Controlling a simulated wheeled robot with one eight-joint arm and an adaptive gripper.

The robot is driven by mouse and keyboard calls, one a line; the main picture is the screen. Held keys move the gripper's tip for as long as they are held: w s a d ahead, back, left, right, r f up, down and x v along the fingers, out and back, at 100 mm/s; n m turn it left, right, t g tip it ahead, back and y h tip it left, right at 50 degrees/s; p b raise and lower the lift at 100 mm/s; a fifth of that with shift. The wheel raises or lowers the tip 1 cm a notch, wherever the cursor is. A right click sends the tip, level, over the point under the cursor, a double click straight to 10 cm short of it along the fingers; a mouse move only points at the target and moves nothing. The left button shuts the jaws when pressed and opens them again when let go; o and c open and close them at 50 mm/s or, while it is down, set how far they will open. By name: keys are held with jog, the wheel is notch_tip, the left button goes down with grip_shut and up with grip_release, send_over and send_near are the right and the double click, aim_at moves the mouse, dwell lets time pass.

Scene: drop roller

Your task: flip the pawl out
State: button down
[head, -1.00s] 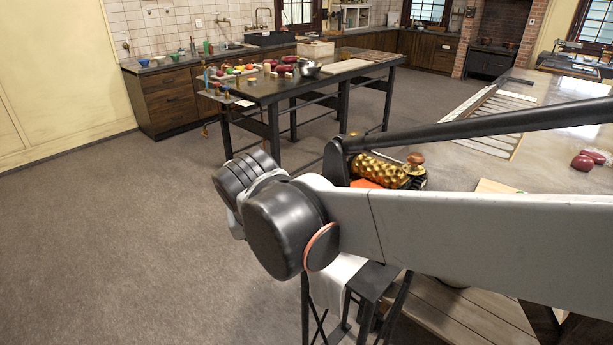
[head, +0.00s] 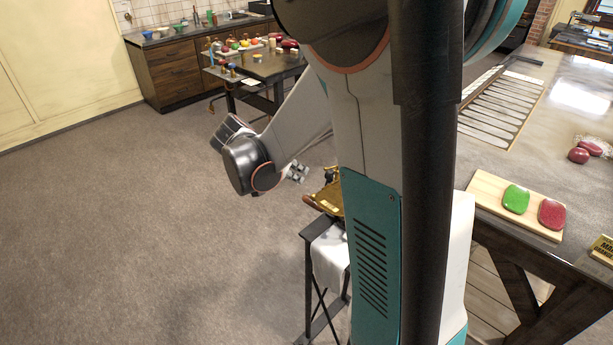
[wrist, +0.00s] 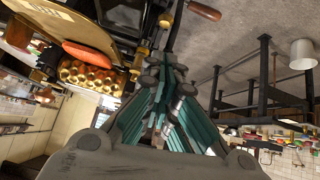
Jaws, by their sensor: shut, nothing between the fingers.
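The drop roller shows in the wrist view at upper left, with a golden dimpled roller (wrist: 88,75) and an orange piece (wrist: 92,53) beside it. A crank with a wooden handle (wrist: 203,10) shows at the top. I cannot single out the pawl for certain among the small brass and dark parts beside the fingertips. My gripper (wrist: 168,68) is shut and empty, close to these parts; contact cannot be told. In the head view, part of the brass machine (head: 329,198) shows behind my arm, with my gripper (head: 297,173) just left of it.
A dark stand (head: 318,228) with a white cloth (head: 331,258) is below the machine. A worktable (head: 575,105) at right holds a board (head: 487,192) with a green and a red piece. The floor at left is clear.

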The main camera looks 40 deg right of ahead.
jog(key=b+x, duration=0.2)
jog(key=x, duration=0.8)
jog(key=shift+b, duration=0.3)
jog(key=shift+a+f+h+b, duration=0.25)
jog(key=shift+h+b, duration=0.15)
jog(key=shift+b, duration=0.25)
